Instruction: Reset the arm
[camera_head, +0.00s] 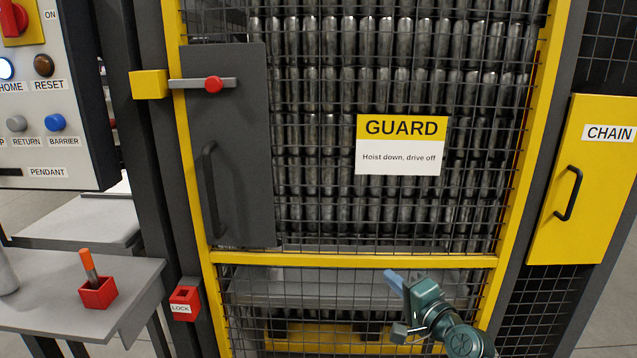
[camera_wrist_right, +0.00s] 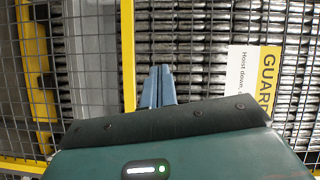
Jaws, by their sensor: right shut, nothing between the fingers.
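My right arm comes in at the lower right of the head view. Its gripper (camera_head: 391,277) points up and to the left, in front of the lower part of the guard gate (camera_head: 370,260). In the right wrist view the two blue-grey fingers (camera_wrist_right: 160,72) lie together with nothing between them. The yellow gate bar and the mesh are behind them. The gripper holds nothing. My left gripper is in neither view.
A GUARD sign (camera_head: 401,160) hangs on the mesh before rows of dark cans. A grey door panel (camera_head: 230,140) has a handle and red latch knob (camera_head: 213,84). At left are a control panel (camera_head: 60,100), a red LOCK box (camera_head: 184,302) and a table (camera_head: 50,310). A yellow CHAIN cabinet (camera_head: 580,215) stands right.

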